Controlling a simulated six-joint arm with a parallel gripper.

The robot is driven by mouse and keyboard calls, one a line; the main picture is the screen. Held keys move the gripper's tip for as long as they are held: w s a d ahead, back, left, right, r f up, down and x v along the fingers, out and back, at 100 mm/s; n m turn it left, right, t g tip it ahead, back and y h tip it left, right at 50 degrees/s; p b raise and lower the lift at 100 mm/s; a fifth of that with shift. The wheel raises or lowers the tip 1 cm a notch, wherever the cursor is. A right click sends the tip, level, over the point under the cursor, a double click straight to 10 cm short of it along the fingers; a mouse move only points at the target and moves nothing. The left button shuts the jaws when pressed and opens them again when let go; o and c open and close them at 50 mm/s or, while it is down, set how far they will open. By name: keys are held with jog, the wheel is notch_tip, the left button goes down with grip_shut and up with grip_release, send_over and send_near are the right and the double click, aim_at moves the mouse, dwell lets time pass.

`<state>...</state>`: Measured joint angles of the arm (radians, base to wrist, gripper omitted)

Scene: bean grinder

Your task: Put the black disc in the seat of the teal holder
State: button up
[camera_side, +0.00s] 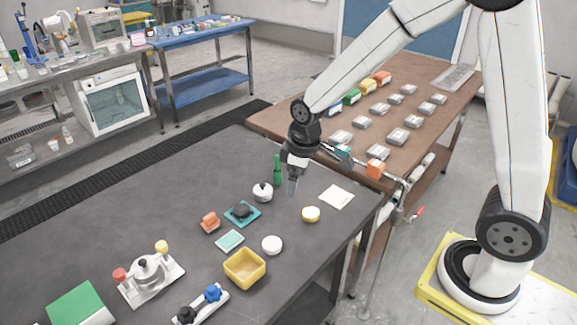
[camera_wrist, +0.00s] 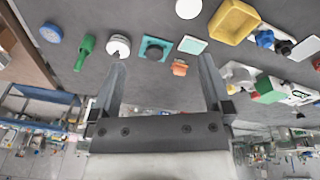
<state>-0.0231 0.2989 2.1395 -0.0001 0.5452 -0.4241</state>
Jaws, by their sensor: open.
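The teal holder (camera_side: 235,222) lies flat on the dark table, left of my gripper in the side view; it also shows near the top of the wrist view (camera_wrist: 146,42). The black disc (camera_side: 241,210) is at the middle of the holder, within its outline, and shows there in the wrist view (camera_wrist: 154,52) too. I cannot tell whether it lies fully down in the seat. My gripper (camera_side: 292,192) is open and empty above the table, apart from the disc and holder. Its two fingers (camera_wrist: 160,75) stand wide apart in the wrist view.
A white knobbed pot (camera_side: 263,193) and a green bottle-like piece (camera_side: 277,171) stand between gripper and holder. An orange piece (camera_side: 210,222), pale teal pad (camera_side: 230,241), white round piece (camera_side: 271,245) and yellow bin (camera_side: 244,269) lie around. Table behind the holder is clear.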

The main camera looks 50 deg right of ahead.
jog(key=s+m, duration=0.5)
jog(key=s, duration=0.6)
jog(key=shift+d+f+t, duration=0.15)
jog(key=shift+d+t, duration=0.25)
jog(key=shift+d, duration=0.05)
